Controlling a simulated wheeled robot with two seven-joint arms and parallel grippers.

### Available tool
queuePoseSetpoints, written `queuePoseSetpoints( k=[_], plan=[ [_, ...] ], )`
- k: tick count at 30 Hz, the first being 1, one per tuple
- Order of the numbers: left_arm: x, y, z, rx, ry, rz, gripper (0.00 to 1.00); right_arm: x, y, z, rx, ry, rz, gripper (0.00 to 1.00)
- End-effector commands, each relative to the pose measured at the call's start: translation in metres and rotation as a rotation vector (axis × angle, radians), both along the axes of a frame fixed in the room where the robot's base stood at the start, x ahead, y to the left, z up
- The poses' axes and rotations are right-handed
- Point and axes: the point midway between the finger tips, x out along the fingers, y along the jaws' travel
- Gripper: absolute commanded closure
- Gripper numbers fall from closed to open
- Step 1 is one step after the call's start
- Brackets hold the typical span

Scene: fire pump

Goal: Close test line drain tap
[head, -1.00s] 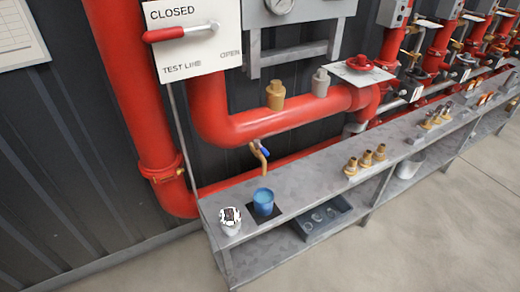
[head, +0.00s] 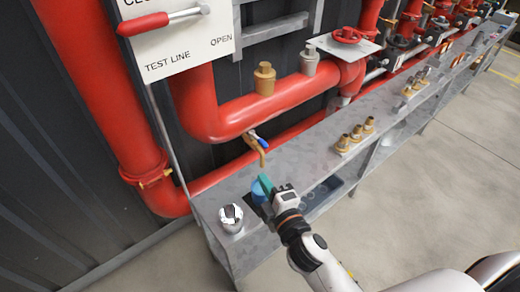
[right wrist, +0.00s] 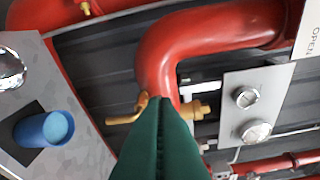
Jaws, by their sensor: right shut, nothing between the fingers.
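The drain tap (head: 258,145), a brass spout with a blue lever, hangs under the red pipe above the bench. In the right wrist view a brass part that looks like the tap (right wrist: 138,108) shows just left of my fingertips; its blue lever is not visible there. My right gripper (head: 265,184) has green fingers, shut and empty. In the head view it is over the bench, below the tap and apart from it, in front of the blue cup (head: 257,194), which it partly hides. My left gripper is not in view.
A white-and-silver round item (head: 230,218) stands at the bench's near end. Several brass fittings (head: 355,134) stand farther along the bench (head: 300,157). A red-handled lever sign (head: 178,40) is on the wall side. The floor at right is clear.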

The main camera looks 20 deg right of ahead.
Motion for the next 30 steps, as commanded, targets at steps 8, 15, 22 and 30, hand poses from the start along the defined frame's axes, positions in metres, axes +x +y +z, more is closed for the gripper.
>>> queuePoseSetpoints(
  k=[8, 15, 22, 30],
  plan=[
    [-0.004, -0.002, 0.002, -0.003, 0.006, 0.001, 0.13, 0.006, 0.001, -0.001, 0.003, 0.002, 0.000, 1.00],
    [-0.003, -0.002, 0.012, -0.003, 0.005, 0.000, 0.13, 0.046, 0.005, 0.000, 0.004, -0.001, 0.000, 1.00],
    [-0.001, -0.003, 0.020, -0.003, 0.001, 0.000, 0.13, 0.095, 0.010, -0.003, 0.004, 0.002, -0.001, 1.00],
    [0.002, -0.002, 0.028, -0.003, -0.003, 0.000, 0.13, 0.111, -0.019, -0.011, 0.002, 0.004, 0.000, 1.00]
  ],
)
